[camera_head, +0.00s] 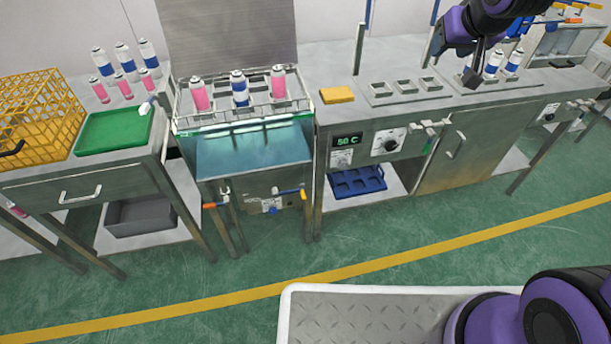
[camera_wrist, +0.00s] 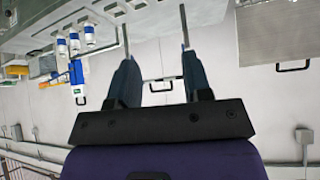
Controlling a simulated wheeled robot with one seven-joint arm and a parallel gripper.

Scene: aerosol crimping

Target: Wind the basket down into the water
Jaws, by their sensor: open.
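The water bath (camera_head: 253,150) is a glass-fronted tank left of centre in the head view, with blue-green water inside. The wire basket (camera_head: 215,112) sits at its top and holds pink and blue-banded white cans, their tops well above the rim. My gripper (camera_head: 473,72) is far to the right of the bath, over the bench near two blue-banded cans. In the wrist view my gripper (camera_wrist: 155,40) has its fingers apart with nothing between them.
A yellow crate (camera_head: 38,110) and a green tray (camera_head: 112,130) are on the left table. A yellow sponge (camera_head: 338,95) lies right of the bath. The control panel reads 50 C (camera_head: 347,140). A blue tray (camera_head: 357,181) is on the shelf below. The green floor ahead is clear.

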